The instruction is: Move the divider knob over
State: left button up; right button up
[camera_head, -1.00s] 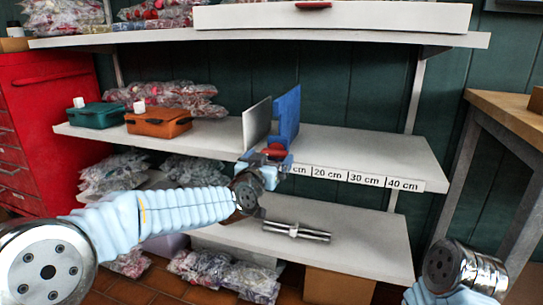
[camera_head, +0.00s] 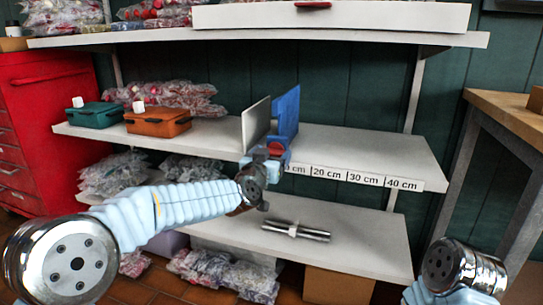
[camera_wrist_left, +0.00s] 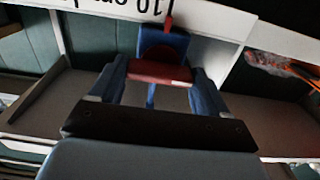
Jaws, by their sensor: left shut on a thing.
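The blue divider (camera_head: 287,112) stands upright on the middle shelf, beside a pale upright panel (camera_head: 256,125) on its left. Its red knob (camera_head: 276,148) is at the shelf's front edge. My left gripper (camera_head: 268,156) is shut on the knob. In the left wrist view, the red knob (camera_wrist_left: 160,73) lies between the two fingers, with the blue divider part (camera_wrist_left: 166,46) behind it. The scale strip (camera_head: 352,178) on the shelf edge reads 20, 30 and 40 cm. The label left of 20 cm is partly hidden by my gripper. My right gripper is out of the picture.
The middle shelf (camera_head: 350,148) is clear right of the divider. Teal (camera_head: 96,115) and orange (camera_head: 158,122) boxes stand at its left. A metal rod (camera_head: 312,234) lies on the lower shelf. A wooden table (camera_head: 510,115) stands at the right.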

pick_arm(q)
jog(key=shift+a+f+n+b, duration=0.1)
jog(key=shift+n+b, duration=2.75)
jog(key=shift+n, duration=6.05)
jog(key=o, duration=1)
jog(key=v, duration=1.3)
jog(key=shift+s+a, duration=0.15)
jog(key=shift+s, duration=0.2)
